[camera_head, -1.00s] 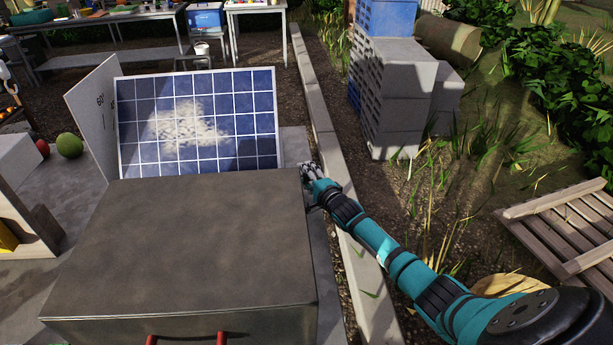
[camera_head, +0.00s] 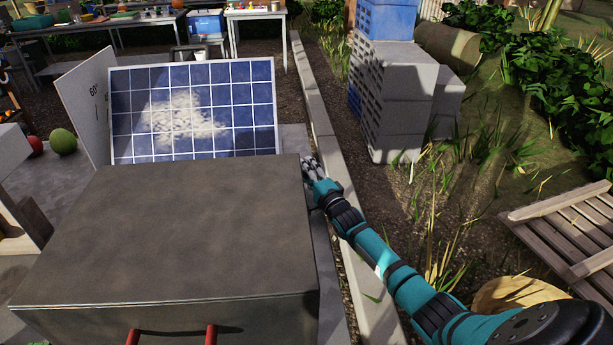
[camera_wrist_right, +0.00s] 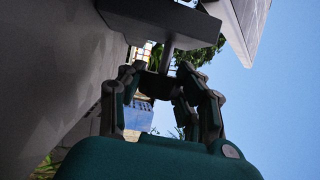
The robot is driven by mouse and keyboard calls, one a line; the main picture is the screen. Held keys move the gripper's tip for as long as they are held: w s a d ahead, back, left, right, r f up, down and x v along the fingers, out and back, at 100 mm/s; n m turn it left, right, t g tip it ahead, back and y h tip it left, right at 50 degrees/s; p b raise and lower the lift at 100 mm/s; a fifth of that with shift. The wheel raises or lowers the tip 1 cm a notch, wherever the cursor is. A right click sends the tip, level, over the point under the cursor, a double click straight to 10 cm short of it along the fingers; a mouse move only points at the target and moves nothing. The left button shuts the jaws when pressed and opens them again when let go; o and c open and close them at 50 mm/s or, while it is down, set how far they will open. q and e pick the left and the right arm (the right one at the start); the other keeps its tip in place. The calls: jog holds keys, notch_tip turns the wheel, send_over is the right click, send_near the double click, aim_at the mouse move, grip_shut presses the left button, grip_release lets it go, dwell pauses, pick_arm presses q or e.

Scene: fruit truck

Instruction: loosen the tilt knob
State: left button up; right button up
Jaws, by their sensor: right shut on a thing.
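The solar panel (camera_head: 195,110), blue with a white grid and a pale dusty patch, stands tilted behind a large grey box. My right gripper (camera_head: 312,170) is low beside the panel's right end, at the box's far right corner. In the right wrist view its fingers (camera_wrist_right: 160,78) are shut around a dark knob (camera_wrist_right: 156,87) on a short stem under a dark bar. The panel's edge (camera_wrist_right: 243,25) shows at the upper right there. The fingers hide part of the knob, and the head view does not show it clearly. My left gripper is not in view.
The grey box (camera_head: 170,235) with red handles fills the lower left. A white board marked 60 (camera_head: 88,110) stands left of the panel. A concrete kerb (camera_head: 322,125) runs beside my right arm. Stacked crates (camera_head: 400,85) and a wooden pallet (camera_head: 570,235) stand right.

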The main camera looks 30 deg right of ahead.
jog(key=o, duration=1.2)
jog(key=shift+s+a+f, duration=0.1)
jog(key=shift+s+f, duration=0.1)
jog(key=shift+s, duration=1.7)
jog(key=shift+s+a+f, duration=0.1)
jog(key=shift+s+f, duration=0.1)
jog(key=shift+s, duration=1.7)
